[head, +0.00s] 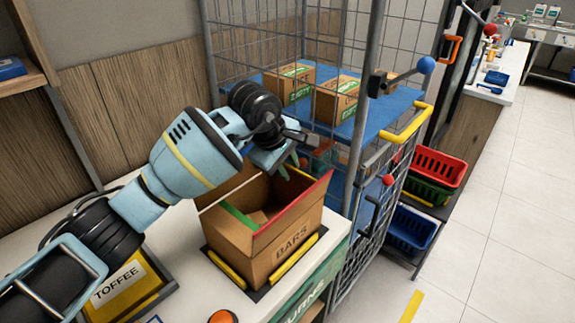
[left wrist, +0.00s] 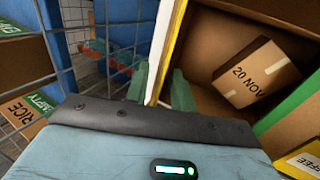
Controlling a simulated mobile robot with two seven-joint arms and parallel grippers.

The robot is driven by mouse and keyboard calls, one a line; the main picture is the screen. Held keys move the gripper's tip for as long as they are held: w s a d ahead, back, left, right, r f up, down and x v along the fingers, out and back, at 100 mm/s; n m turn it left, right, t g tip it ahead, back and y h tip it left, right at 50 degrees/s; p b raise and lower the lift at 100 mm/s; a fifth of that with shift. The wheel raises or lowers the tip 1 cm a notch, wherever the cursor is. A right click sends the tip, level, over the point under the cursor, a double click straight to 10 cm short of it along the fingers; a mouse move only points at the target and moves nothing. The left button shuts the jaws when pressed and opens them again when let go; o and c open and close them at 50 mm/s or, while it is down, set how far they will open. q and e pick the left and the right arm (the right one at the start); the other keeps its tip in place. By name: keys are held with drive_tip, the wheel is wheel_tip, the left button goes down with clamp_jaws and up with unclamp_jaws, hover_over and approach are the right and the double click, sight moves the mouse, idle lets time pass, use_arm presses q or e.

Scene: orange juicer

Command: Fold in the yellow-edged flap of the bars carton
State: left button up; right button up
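The brown bars carton (head: 282,247) stands open on the counter, with BARS on its front. A red-edged flap (head: 308,203) stands up at its right, and a green edge (head: 238,216) shows at its left. The yellow-edged flap (head: 300,174) is at the far side, partly hidden by my left gripper (head: 294,160). In the left wrist view the yellow edge (left wrist: 176,32) runs up from between the fingers of my left gripper (left wrist: 160,88), which are apart, one on each side. Contact is unclear. A small box (left wrist: 256,74) marked 20 NOV lies inside the carton. My right gripper is not in view.
A wire cage trolley (head: 357,130) with cartons on a blue shelf (head: 390,98) stands close behind the carton. An orange button (head: 222,317) is at the front. Coloured baskets (head: 438,166) stand right; the floor there is clear.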

sight(294, 178)
use_arm(q)
clamp_jaws()
drive_tip(key=shift+a, duration=0.1)
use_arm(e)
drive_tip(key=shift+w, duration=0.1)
use_arm(q)
drive_tip(key=shift+s+a+f+t+h, duration=0.3)
drive_tip(key=shift+t+h, duration=0.2)
drive_tip(key=shift+t, duration=0.3)
drive_tip(key=shift+s+f+t+h, duration=0.3)
drive_tip(key=shift+t+h, duration=0.1)
drive_tip(key=shift+t, duration=0.1)
drive_tip(key=shift+s+a+f+t+h+b, duration=0.15)
drive_tip(key=shift+f+t+h+b, duration=0.2)
drive_tip(key=shift+t, duration=0.2)
drive_tip(key=shift+s+a+f+t+h+b, duration=0.15)
drive_tip(key=shift+f+t+h+b, duration=0.15)
drive_tip(key=shift+t+h, duration=0.2)
drive_tip(key=shift+s+t+h+b, duration=0.15)
drive_tip(key=shift+t+h+b, duration=0.1)
drive_tip(key=shift+t+b, duration=0.25)
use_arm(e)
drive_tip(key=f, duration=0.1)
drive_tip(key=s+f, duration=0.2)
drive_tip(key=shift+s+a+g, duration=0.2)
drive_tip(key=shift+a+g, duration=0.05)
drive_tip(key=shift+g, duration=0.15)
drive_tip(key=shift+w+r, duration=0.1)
